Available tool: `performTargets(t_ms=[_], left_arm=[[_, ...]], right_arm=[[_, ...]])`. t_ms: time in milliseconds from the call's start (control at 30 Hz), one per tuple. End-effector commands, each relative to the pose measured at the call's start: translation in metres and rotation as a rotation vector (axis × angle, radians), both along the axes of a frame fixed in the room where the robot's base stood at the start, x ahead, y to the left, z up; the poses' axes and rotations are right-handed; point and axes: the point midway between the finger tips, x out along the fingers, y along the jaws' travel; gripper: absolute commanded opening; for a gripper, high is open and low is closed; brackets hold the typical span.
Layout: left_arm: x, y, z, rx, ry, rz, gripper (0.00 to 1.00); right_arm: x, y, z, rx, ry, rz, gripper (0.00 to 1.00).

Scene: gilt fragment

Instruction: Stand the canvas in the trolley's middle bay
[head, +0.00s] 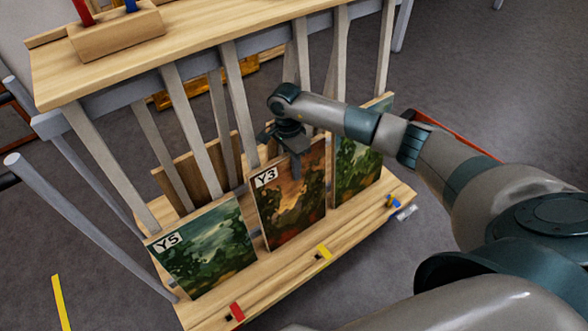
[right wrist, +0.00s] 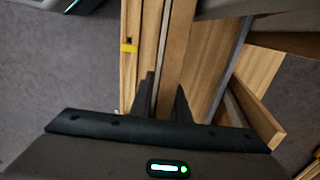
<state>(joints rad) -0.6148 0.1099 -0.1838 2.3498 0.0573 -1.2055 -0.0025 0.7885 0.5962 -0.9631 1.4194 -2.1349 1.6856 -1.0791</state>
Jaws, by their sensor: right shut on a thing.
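The canvas marked Y3 (head: 293,208), a red-brown landscape, is upright in the trolley's middle bay, between two green canvases. My right gripper (head: 294,168) is shut on its top edge from above. In the right wrist view the canvas's edge (right wrist: 176,60) runs between the fingers (right wrist: 166,100). Its lower edge is at or just above the wooden trolley shelf (head: 285,272); I cannot tell whether it touches. A yellow tab (head: 324,252) marks the shelf front below it and also shows in the wrist view (right wrist: 129,47). My left gripper is not in view.
The green canvas Y5 (head: 208,246) stands in the left bay and another green canvas (head: 358,168) in the right bay, partly behind my arm. Grey uprights (head: 190,130) rise behind them to a wooden top (head: 200,40). A red tab (head: 236,312) and blue tab (head: 393,201) mark the shelf front.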

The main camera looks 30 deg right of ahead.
Motion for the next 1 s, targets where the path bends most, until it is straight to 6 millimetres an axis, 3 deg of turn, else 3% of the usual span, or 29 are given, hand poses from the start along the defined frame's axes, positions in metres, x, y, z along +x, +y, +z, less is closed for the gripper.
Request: performTargets(t_ms=[267,300,400,767,1000], left_arm=[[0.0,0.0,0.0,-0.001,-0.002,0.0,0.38],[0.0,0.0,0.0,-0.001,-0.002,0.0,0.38],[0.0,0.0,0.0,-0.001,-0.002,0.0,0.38],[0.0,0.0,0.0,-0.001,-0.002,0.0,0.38],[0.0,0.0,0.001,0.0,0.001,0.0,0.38]], right_arm=[[0.0,0.0,0.001,0.001,-0.001,0.0,0.0],[0.0,0.0,0.001,0.001,-0.001,0.0,0.2],[0.0,0.0,0.0,0.001,-0.001,0.0,0.37],[0.0,0.0,0.002,0.0,0.0,0.0,0.37],[0.004,0.001,0.021,0.0,-0.002,0.0,0.37]])
